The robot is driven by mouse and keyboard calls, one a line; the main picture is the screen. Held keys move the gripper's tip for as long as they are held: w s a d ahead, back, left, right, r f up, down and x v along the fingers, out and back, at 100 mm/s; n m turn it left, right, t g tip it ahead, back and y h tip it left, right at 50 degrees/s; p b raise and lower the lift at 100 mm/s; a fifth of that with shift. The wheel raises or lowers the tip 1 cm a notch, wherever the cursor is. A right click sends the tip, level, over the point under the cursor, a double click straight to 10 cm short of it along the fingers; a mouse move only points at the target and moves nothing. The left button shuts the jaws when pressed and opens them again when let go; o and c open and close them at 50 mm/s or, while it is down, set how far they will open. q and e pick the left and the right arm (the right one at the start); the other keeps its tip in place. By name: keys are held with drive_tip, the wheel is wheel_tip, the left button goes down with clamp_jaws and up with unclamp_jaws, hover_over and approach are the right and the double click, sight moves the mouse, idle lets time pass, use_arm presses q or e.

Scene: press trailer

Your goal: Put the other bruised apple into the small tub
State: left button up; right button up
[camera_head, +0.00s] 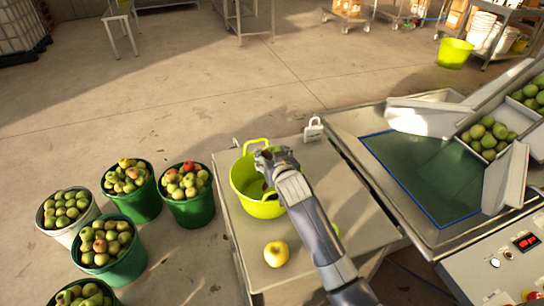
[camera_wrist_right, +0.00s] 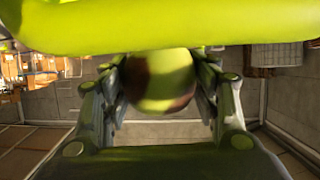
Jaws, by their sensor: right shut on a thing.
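The small yellow-green tub (camera_head: 243,188) stands on the pale table, its handle raised at the back. My right gripper (camera_head: 266,158) is at the tub's upper right side, partly over its opening. In the wrist view my right gripper (camera_wrist_right: 160,95) is shut on a green apple (camera_wrist_right: 165,82) with brown bruised patches. The tub's rim (camera_wrist_right: 160,30) spans the top of that view. In the head view the held apple is mostly hidden by the gripper. Something dark shows inside the tub below the gripper; I cannot tell what it is. My left gripper is not in view.
A yellow apple (camera_head: 276,254) lies on the table (camera_head: 235,240) in front of the tub. A white padlock-shaped object (camera_head: 314,130) stands at the back. Buckets of apples (camera_head: 190,210) stand left; a sorting machine (camera_head: 430,190) stands right.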

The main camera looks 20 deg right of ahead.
drive_tip(key=shift+r, duration=0.1)
drive_tip(key=o, duration=0.9)
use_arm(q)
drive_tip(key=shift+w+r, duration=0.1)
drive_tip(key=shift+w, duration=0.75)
use_arm(e)
drive_tip(key=o, duration=0.3)
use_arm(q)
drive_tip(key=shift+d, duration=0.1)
use_arm(e)
drive_tip(key=shift+s, duration=0.1)
drive_tip(key=v, duration=1.1)
drive_tip(key=shift+s+r, duration=0.1)
drive_tip(key=shift+s, duration=0.3)
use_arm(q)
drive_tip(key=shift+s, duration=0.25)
